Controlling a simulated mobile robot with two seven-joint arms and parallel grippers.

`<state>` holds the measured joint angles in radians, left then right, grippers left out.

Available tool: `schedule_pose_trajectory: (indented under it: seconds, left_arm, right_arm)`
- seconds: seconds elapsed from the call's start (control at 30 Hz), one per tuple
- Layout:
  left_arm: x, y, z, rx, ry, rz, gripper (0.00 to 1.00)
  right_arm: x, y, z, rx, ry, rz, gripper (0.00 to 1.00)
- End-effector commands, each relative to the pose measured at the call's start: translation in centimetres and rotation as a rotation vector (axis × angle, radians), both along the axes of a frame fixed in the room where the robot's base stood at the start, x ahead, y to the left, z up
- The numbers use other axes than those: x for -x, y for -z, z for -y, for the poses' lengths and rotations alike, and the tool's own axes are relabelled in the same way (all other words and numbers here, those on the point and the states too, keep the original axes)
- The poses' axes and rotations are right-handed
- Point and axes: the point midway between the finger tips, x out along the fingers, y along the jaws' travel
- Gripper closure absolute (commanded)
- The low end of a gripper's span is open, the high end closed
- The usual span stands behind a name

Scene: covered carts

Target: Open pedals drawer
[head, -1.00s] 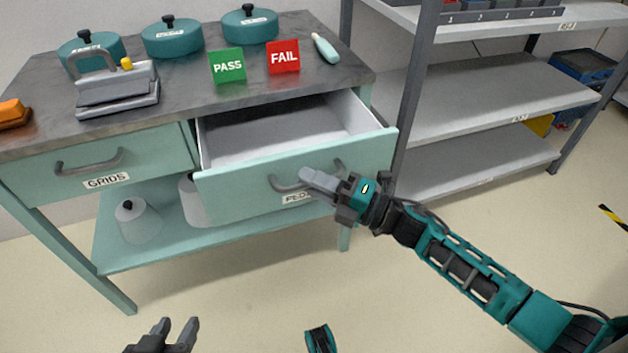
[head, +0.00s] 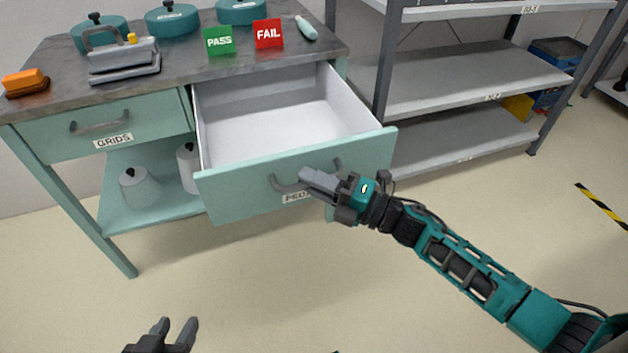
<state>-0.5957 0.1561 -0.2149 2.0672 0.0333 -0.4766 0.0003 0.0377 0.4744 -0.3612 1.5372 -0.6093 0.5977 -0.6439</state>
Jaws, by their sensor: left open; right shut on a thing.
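The pedals drawer (head: 235,192) is pulled well out of the right side of the workbench. Its white inside is empty where I can see it. Its label is partly hidden by my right gripper. My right gripper (head: 308,182) is shut on the drawer's grey handle (head: 284,187), at the front of the drawer. My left gripper (head: 176,332) is open and empty, low at the bottom edge of the view, away from the bench.
The grids drawer (head: 75,134) is shut at left. On the bench top (head: 190,70) are several teal pots, a green PASS sign (head: 219,41), a red FAIL sign (head: 268,33) and an orange block (head: 26,80). Grey shelving (head: 440,85) stands at right. The floor in front is clear.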

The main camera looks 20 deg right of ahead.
Motion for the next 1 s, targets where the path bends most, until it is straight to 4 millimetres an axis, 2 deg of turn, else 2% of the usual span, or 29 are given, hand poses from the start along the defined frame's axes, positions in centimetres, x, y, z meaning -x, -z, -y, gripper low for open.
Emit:
schedule_pose_trajectory:
  seconds: [0.3,0.33,0.53,0.8,1.0]
  left_arm:
    - [-0.1,-0.1,0.0,0.002,-0.001,0.002,0.57]
    - [-0.1,-0.1,0.1,0.003,-0.001,0.003,0.57]
    - [-0.3,-0.3,0.2,0.008,-0.006,0.007,0.57]
    - [-0.3,-0.3,0.2,0.010,-0.007,0.007,0.57]
    - [-0.3,-0.6,0.2,0.010,-0.007,0.007,0.57]
  right_arm:
    - [0.0,0.0,0.0,0.000,0.001,0.001,1.00]
    - [0.0,0.0,0.0,0.000,0.001,0.001,0.80]
    - [0.0,0.0,0.0,0.000,0.001,0.001,0.62]
    - [0.1,0.0,0.2,0.000,0.001,0.000,0.62]
    - [2.0,0.4,2.2,0.003,0.002,-0.003,0.62]
